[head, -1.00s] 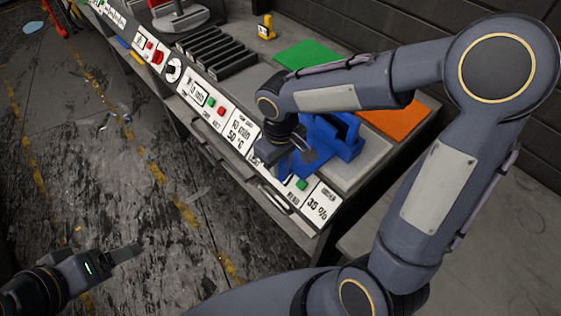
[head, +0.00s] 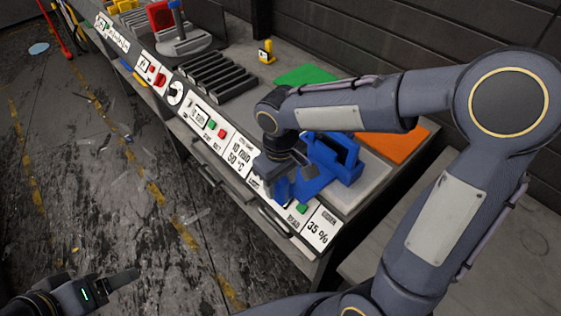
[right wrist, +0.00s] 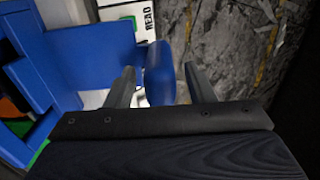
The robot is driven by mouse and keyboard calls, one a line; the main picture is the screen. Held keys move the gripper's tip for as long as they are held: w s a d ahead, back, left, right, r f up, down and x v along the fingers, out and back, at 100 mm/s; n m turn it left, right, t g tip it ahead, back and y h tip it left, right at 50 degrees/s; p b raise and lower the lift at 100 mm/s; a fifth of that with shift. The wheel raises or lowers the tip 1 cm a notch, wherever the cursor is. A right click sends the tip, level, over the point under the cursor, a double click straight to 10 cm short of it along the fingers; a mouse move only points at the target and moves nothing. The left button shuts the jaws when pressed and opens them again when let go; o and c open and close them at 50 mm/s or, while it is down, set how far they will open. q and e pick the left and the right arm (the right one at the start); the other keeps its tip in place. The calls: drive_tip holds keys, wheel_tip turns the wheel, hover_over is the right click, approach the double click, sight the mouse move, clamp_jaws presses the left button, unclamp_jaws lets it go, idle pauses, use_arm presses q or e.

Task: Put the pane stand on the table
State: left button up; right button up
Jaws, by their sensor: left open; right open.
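The blue pane stand (head: 347,163) is on the near right end of the table (head: 376,184), partly hidden by my right arm. My right gripper (head: 290,186) is at its front left side, low over the table's front edge. In the right wrist view the open right fingers (right wrist: 160,88) are on either side of an upright blue part (right wrist: 158,70) of the stand, with visible room on the right. More of the blue stand (right wrist: 60,68) fills the left of that view. My left gripper (head: 112,284) is open and empty over the floor at lower left.
A green sheet (head: 306,75) and an orange sheet (head: 394,146) lie behind the stand. A dark slotted rack (head: 216,84) and a small yellow item (head: 266,51) are farther left. Labelled panels with buttons line the table's front edge.

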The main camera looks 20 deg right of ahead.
wheel_tip(320, 180, up, 10)
drive_tip(key=shift+s+f, duration=0.1)
drive_tip(key=shift+s+d, duration=0.25)
drive_tip(key=shift+d, duration=0.05)
drive_tip(key=s+d+f+m+t+y, duration=0.2)
drive_tip(key=s+m, duration=0.1)
drive_tip(key=s, duration=0.4)
drive_tip(key=s+d+f+m+t+y, duration=0.1)
drive_tip(key=s+d+f+m+t, duration=0.1)
drive_tip(key=s, duration=0.5)
drive_tip(key=shift+d+m+t+y, duration=0.4)
drive_tip(key=shift+d+m+t, duration=0.2)
drive_tip(key=shift+m+t, duration=0.15)
idle(0.9)
